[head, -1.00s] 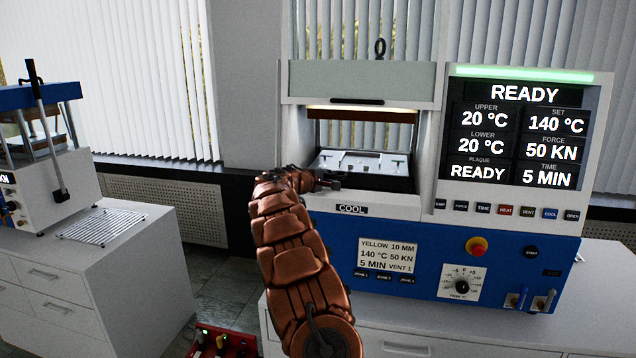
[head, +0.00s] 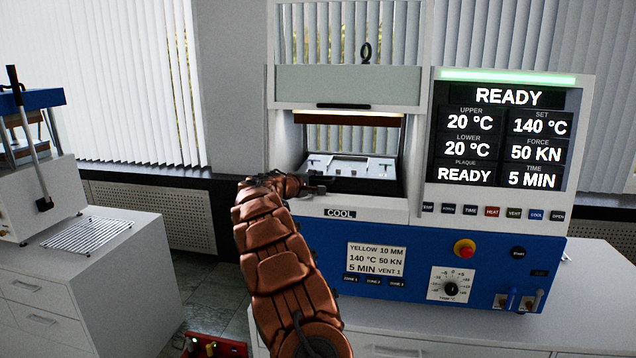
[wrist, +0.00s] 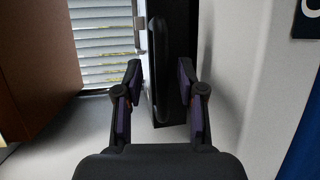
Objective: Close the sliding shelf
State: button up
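The sliding shelf (head: 385,186) is in the open bay of the press, below the raised guard. It has a dark front edge and carries a pale metal plate (head: 350,166). My gripper (head: 318,186) is at the shelf's front left. In the wrist view my gripper (wrist: 160,88) is open, its two fingers apart. A dark rounded bar (wrist: 159,55), seemingly the shelf's handle, shows between the fingers, with a gap on each side. I cannot tell whether it lies within their reach. My gripper hides part of the shelf front in the head view.
The press's grey guard (head: 345,86) is up. Its display panel (head: 505,135) reads READY and stands right of the bay. A second press (head: 35,190) stands on a cabinet at the left. A red crate (head: 215,347) is on the floor.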

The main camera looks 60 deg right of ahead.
jog(key=a+r, duration=0.2)
jog(key=a, duration=0.8)
jog(key=shift+w+a, duration=0.2)
jog(key=shift+a, duration=0.1)
jog(key=s+a+f+y, duration=0.5)
jog(key=s+a, duration=0.5)
jog(key=a, duration=1)
jog(key=s+a+f+y, duration=0.5)
jog(key=s+a, duration=0.6)
jog(key=a, duration=0.9)
jog(key=s+a+f+g+y, duration=0.1)
jog(key=s+a+f+y, duration=0.4)
jog(key=a, duration=1.5)
jog(key=s, duration=0.5)
jog(key=shift+s+f+y, duration=0.3)
jog(key=shift+f+y, duration=0.05)
jog(key=shift+y, duration=0.05)
jog(key=shift+d, duration=0.1)
